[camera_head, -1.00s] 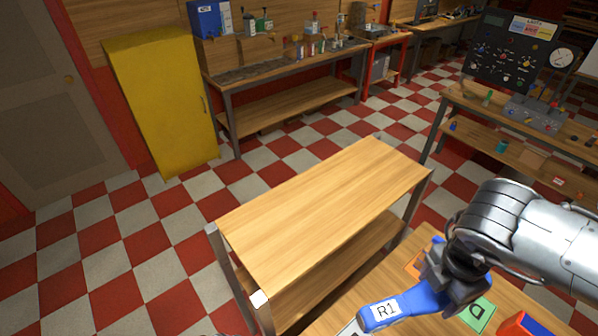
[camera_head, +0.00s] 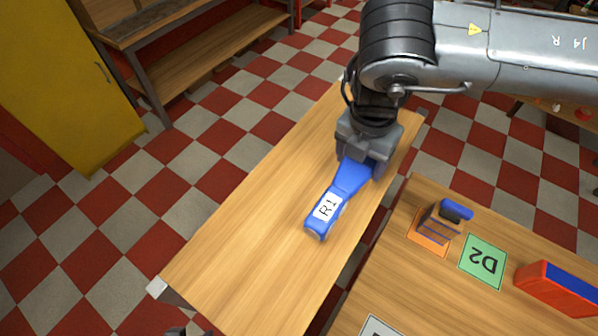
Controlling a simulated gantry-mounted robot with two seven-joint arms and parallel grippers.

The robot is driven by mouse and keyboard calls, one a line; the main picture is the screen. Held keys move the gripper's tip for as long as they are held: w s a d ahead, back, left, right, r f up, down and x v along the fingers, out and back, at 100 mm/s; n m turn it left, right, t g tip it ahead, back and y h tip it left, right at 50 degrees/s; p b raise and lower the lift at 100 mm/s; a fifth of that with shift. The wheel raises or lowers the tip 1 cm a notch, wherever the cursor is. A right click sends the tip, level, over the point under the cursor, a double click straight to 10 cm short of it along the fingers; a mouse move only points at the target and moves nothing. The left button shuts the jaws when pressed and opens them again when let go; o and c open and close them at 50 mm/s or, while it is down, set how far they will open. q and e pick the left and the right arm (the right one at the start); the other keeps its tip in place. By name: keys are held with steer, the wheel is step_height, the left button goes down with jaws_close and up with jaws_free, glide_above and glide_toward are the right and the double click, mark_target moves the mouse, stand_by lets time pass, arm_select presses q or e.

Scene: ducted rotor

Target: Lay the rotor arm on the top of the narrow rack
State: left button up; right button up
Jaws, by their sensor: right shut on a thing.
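The rotor arm (camera_head: 345,192) is a blue bar with a white R1 label. My right gripper (camera_head: 362,162) is shut on its far end, and the labelled end points toward the lower left. The rotor arm is over the wooden top of the narrow rack (camera_head: 230,255), near its right long edge. It looks roughly flat and close to the top, but I cannot tell if it touches. The gripper and wrist hide the far part of the rack top. I cannot make out my left gripper.
A wooden table (camera_head: 400,285) stands close along the rack's right side. The rack top's near left is bare.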

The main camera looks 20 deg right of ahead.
steer(key=p, duration=0.1)
glide_above(305, 179)
steer(key=f, duration=0.7)
steer(key=shift+a, duration=0.2)
step_height(305, 179, down, 4)
steer(key=shift+s+r+p, duration=0.1)
steer(key=shift+r+p, duration=0.15)
steer(key=shift+p, duration=0.2)
steer(key=shift+f, duration=0.25)
steer(key=shift+f, duration=0.2)
steer(key=o, duration=1.3)
steer(key=r, duration=0.8)
steer(key=a+r, duration=0.1)
steer(key=r, duration=0.3)
steer(key=shift+s+r+b, duration=0.2)
steer(key=shift+b, duration=0.15)
